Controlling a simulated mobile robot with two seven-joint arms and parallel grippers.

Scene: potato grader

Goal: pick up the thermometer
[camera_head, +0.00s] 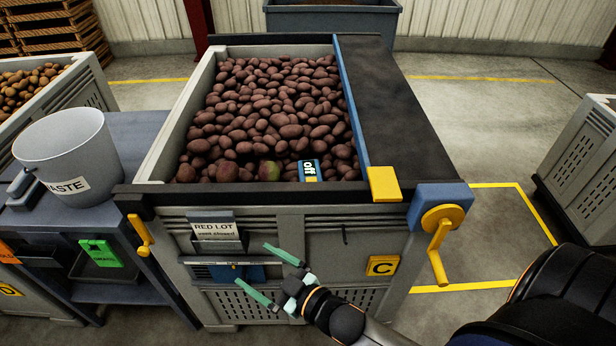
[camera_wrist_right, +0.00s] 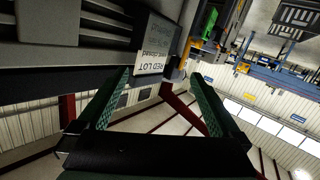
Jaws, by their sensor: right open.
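My right gripper (camera_head: 251,263) is open and empty in front of the crate's front wall, below and to the left of the device. In the right wrist view my gripper (camera_wrist_right: 159,78) shows two green fingers spread wide with nothing between them. The device is not visible in that view. My left gripper is not in view.
A "RED LOT" card (camera_head: 213,228) sits in a holder on the crate's front, close to my right gripper. A black rim (camera_head: 270,192) edges the front. A yellow crank (camera_head: 438,250) sticks out at right. A waste bucket (camera_head: 68,155) stands left.

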